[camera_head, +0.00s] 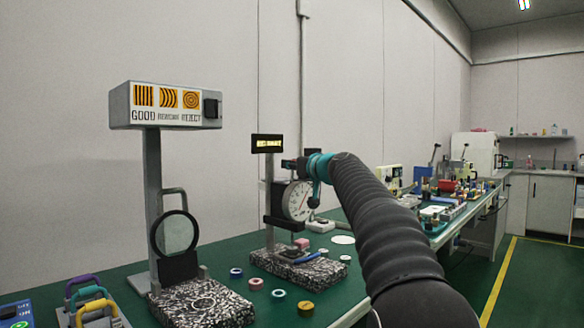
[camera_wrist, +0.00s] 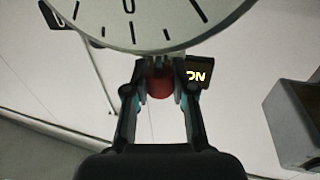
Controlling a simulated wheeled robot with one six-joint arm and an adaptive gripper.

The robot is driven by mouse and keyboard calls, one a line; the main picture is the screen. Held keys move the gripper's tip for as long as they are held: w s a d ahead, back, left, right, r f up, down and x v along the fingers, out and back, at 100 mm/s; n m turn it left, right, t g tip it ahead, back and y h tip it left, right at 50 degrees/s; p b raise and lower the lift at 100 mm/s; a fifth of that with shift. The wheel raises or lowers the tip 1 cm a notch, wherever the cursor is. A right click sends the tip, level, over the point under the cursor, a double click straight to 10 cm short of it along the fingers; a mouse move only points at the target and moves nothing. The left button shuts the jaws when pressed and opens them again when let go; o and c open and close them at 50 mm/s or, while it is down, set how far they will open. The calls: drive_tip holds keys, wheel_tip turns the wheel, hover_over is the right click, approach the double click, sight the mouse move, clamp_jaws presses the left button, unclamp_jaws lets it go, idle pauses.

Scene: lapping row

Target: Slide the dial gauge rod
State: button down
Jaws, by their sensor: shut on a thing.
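The dial gauge (camera_head: 297,201) has a round white face and is mounted on a stand with a speckled stone base (camera_head: 297,268). Its face fills the top of the wrist view (camera_wrist: 140,18). My gripper (camera_head: 297,164) is at the top of the gauge, just under a small lit display. In the wrist view my gripper (camera_wrist: 160,80) is shut on a red cap (camera_wrist: 160,84), seen between the two fingers. The cap appears to be at the upper end of the gauge rod; the rod itself is mostly hidden.
A second stand with a sign box (camera_head: 165,105) and round glass (camera_head: 175,233) stands to the left on its own speckled base. Small rings and blocks lie on the green bench (camera_head: 237,292) around the bases. A black display (camera_head: 267,144) stands close beside my gripper.

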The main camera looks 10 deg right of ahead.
drive_tip(key=c, duration=0.9)
unclamp_jaws()
drive_tip(key=shift+c, duration=0.2)
drive_tip(key=v, duration=1.2)
